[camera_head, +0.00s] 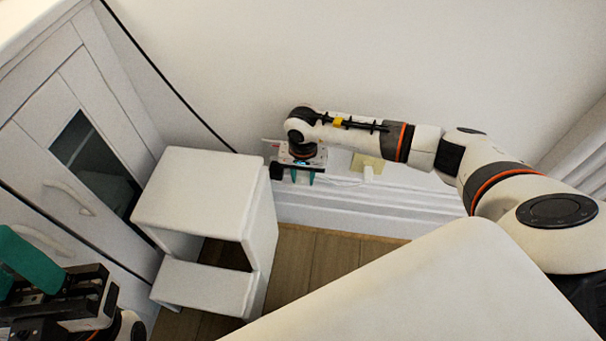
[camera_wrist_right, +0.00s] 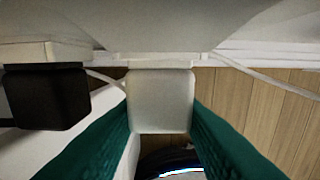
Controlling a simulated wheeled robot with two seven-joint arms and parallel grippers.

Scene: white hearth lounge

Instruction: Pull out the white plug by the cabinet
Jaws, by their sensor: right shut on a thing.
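The white plug (camera_wrist_right: 160,100) is between the teal fingers of my right gripper in the right wrist view, with a fingertip against each side. My right gripper (camera_head: 302,177) is shut on it, low at the wall just right of the white step stool. The gripper hides the plug in the head view. The plug's upper end meets a white edge at the wall; I cannot tell how far it sits in its socket. The white cabinet (camera_head: 38,130) stands at the left. My left gripper (camera_head: 28,268) is at the lower left, away from the plug; its opening is unclear.
A black plug or adapter (camera_wrist_right: 45,97) sits left of the white plug, and a thin white cord (camera_wrist_right: 265,80) runs to the right. The white step stool (camera_head: 205,192) stands close to my right gripper. A yellowish wall plate (camera_head: 359,160) is farther right. Wooden floor (camera_head: 318,255) lies below.

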